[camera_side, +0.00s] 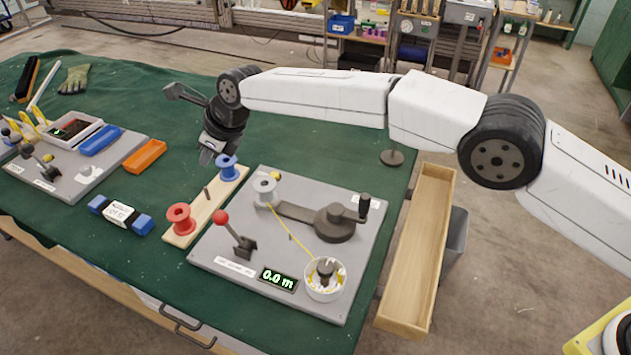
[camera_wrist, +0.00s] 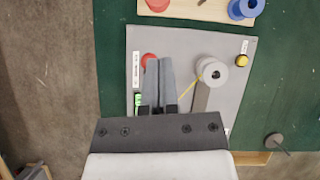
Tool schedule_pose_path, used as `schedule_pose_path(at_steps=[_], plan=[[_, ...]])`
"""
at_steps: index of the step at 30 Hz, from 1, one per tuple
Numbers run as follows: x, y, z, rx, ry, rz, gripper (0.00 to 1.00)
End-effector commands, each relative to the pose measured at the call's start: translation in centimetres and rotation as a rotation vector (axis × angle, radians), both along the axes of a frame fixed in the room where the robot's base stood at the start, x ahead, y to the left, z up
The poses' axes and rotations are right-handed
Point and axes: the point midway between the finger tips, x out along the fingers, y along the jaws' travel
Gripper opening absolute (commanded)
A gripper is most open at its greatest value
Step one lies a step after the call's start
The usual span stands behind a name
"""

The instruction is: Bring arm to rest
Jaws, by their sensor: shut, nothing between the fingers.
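My gripper (camera_side: 207,157) hangs above the green table, just behind the blue spool (camera_side: 228,167) in the side view. Its fingers are together and empty; they also show in the wrist view (camera_wrist: 159,64). The wrist view has the grey winding board (camera_wrist: 180,42) below, with a grey spool (camera_wrist: 213,72) to the right of the fingers. In the side view a yellow thread (camera_side: 291,234) runs from the grey spool (camera_side: 265,191) to a white cup (camera_side: 324,279). The display (camera_side: 278,279) reads 0.0 m. The fingers partly hide the red-knobbed lever (camera_wrist: 148,60) in the wrist view.
A wooden strip (camera_side: 205,208) holds the blue spool and a red spool (camera_side: 180,218). A long wooden tray (camera_side: 420,245) is at the table's right edge. A second board (camera_side: 75,180) with blue and orange bins is at left. The green cloth (camera_side: 165,105) behind is mostly clear.

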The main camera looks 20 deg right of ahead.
Motion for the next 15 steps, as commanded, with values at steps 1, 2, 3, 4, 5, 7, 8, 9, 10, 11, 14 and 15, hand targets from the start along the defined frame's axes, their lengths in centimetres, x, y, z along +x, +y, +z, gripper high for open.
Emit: schedule_pose_path(at_steps=[1,2,3,4,5,7,8,9,10,11,14,15], plan=[[0.0,-0.1,0.0,-0.001,-0.002,0.001,0.0],[0.1,-0.2,0.0,-0.003,-0.003,0.003,0.0],[0.1,-0.4,0.1,-0.007,-0.006,0.008,0.0],[0.2,-0.6,0.1,-0.012,-0.008,0.014,0.0],[0.2,-0.8,0.1,-0.017,-0.012,0.019,0.0],[0.5,-1.5,0.2,-0.034,-0.025,0.04,0.0],[0.5,-1.9,0.3,-0.044,-0.032,0.053,0.0],[0.7,-2.6,0.3,-0.059,-0.043,0.073,0.0],[0.8,-3.1,0.4,-0.071,-0.052,0.088,0.0],[0.9,-3.7,0.4,-0.086,-0.061,0.105,0.0],[1.2,-6.1,0.7,-0.139,-0.096,0.177,0.0],[1.3,-7.1,0.7,-0.163,-0.11,0.209,0.0]])
